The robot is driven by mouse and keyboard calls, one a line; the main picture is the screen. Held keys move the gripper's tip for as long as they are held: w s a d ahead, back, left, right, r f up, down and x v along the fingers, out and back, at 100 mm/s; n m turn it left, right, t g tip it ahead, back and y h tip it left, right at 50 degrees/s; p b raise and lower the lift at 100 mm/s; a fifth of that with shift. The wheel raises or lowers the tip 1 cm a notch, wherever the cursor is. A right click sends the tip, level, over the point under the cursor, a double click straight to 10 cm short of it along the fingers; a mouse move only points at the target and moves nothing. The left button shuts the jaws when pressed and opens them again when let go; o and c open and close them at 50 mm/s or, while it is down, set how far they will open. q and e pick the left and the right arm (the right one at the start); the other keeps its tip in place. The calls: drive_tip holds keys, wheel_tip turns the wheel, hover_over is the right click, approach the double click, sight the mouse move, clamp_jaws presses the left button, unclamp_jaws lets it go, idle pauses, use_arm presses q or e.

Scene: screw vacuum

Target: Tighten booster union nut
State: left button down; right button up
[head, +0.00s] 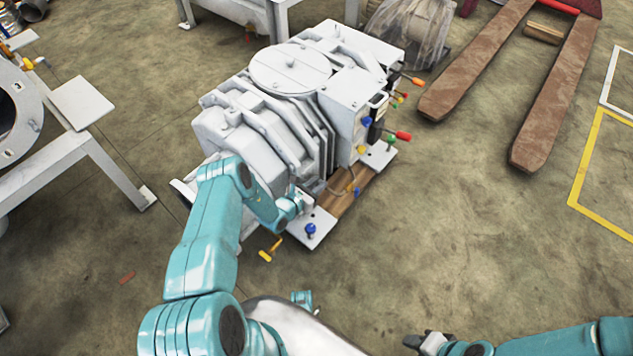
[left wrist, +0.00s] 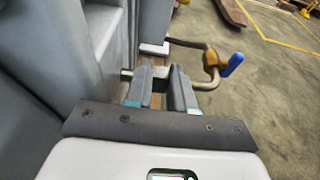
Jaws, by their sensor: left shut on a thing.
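The booster is the large pale grey ribbed pump (head: 262,150) in the middle of the head view. My left gripper (head: 299,203) reaches its low right side. In the left wrist view, my left gripper's fingers (left wrist: 163,78) close across a thin metal pipe (left wrist: 203,85) at the pump's side. They are shut on the union nut, which they largely hide. Right of the fingers, the pipe meets a brass valve (left wrist: 212,60) with a blue handle (left wrist: 233,64). My right gripper (head: 424,341) is low in the head view, away from the pump; its opening is unclear.
The pump stands on a base with a wooden board (head: 352,197). Coloured handles, including a red one (head: 403,136), stick out from its right side. A yellow handle (head: 266,256) lies near the floor below my left arm. Rusty forks (head: 472,62) lie upper right.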

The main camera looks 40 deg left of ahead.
use_arm(q)
drive_tip(key=c, duration=1)
unclamp_jaws()
drive_tip(key=shift+o, duration=0.2)
drive_tip(key=p+v, duration=0.4)
drive_tip(key=v, duration=1.2)
drive_tip(key=shift+s+p, duration=0.15)
drive_tip(key=shift+p, duration=0.2)
